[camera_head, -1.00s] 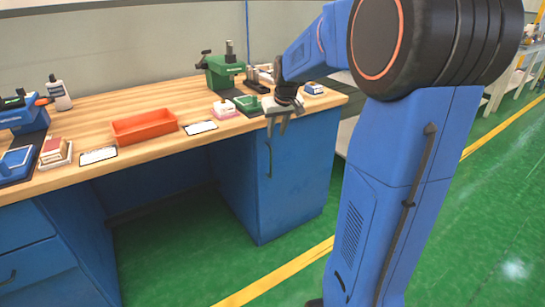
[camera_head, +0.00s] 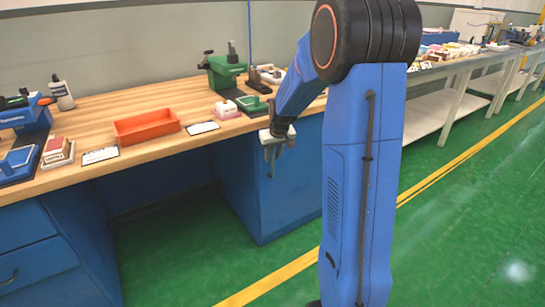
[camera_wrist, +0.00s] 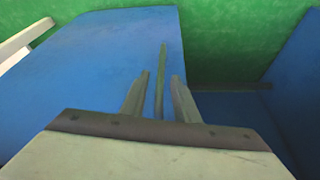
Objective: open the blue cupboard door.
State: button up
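The blue cupboard door (camera_head: 243,196) is the front of the pedestal under the right end of the workbench, and it looks shut. My gripper (camera_head: 271,172) is in front of it, fingers pointing down, just below the bench top edge. In the wrist view my gripper (camera_wrist: 160,76) is open. The door's thin upright handle (camera_wrist: 162,60) shows between its two fingers, with a gap on each side. I cannot tell whether the fingers touch it. In the head view my gripper hides most of the handle. The door's blue face (camera_wrist: 80,75) fills the wrist view's left.
The wooden bench top (camera_head: 180,95) overhangs just above my gripper. It carries an orange tray (camera_head: 146,126), a green machine (camera_head: 224,68) and several small items. The green floor (camera_head: 185,245) before the cupboard is clear, with a yellow line (camera_head: 270,278) across it.

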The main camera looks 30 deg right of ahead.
jog(key=shift+w+f, duration=0.1)
jog(key=shift+f, duration=0.1)
grip_shut()
